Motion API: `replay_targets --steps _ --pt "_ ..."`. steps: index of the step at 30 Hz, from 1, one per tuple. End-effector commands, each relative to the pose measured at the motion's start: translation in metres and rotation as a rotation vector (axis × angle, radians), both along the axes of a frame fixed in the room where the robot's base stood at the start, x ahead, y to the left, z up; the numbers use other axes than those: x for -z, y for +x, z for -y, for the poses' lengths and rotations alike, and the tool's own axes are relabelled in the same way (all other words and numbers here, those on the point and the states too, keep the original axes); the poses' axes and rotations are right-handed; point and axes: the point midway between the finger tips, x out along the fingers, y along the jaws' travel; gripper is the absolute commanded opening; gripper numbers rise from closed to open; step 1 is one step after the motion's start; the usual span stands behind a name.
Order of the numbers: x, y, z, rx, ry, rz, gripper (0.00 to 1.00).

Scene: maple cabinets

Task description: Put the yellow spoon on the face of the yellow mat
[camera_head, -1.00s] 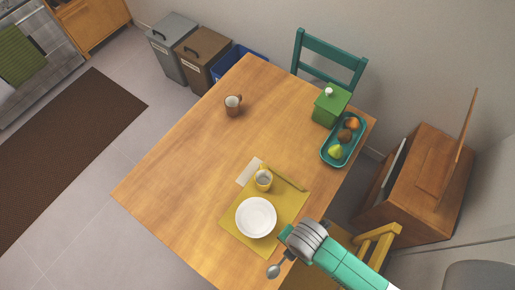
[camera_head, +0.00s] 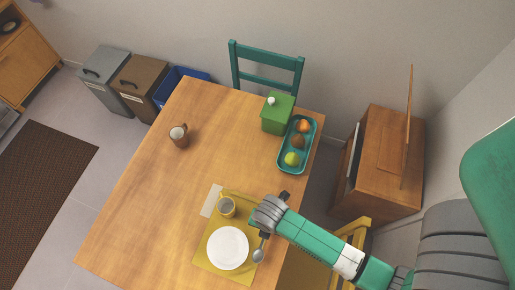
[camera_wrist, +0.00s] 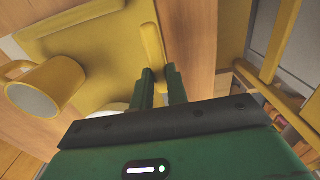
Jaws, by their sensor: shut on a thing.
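The yellow mat (camera_head: 205,252) lies on the wooden table, with a white plate (camera_head: 228,248) and a yellow mug (camera_head: 227,207) on it. My gripper (camera_head: 265,231) is above the mat's right edge in the head view. It is shut on the spoon, whose grey bowl (camera_head: 258,256) hangs out toward the front, right of the plate. In the wrist view the spoon's yellow handle (camera_wrist: 152,44) stands out between my fingertips (camera_wrist: 161,82), over the mat's (camera_wrist: 85,55) edge. The bowl is hidden there. I cannot tell the spoon's height above the mat.
The yellow mug (camera_wrist: 45,88) is left of my fingers in the wrist view. A pale card (camera_head: 211,200) lies by the mat's far left corner. A teal fruit tray (camera_head: 283,160), a green box (camera_head: 278,114) and a brown mug (camera_head: 179,136) stand farther back. The table's left side is clear.

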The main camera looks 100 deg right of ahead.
Motion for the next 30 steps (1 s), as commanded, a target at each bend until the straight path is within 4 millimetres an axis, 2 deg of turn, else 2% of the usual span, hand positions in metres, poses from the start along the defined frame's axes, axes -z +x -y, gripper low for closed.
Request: replay_targets --steps 5,12,23,24,26,30 --pt "0.004 0.005 0.003 0.001 0.001 0.001 0.0" --pt "0.024 0.03 0.018 0.001 0.001 0.001 0.0" --pt "0.029 0.031 0.019 0.0 0.001 -0.001 0.0" --pt "0.028 0.031 0.019 0.0 0.001 -0.001 0.23" --pt "0.028 0.031 0.019 0.001 0.001 -0.001 0.35" --pt "0.028 0.03 0.019 0.001 0.001 -0.001 0.37"
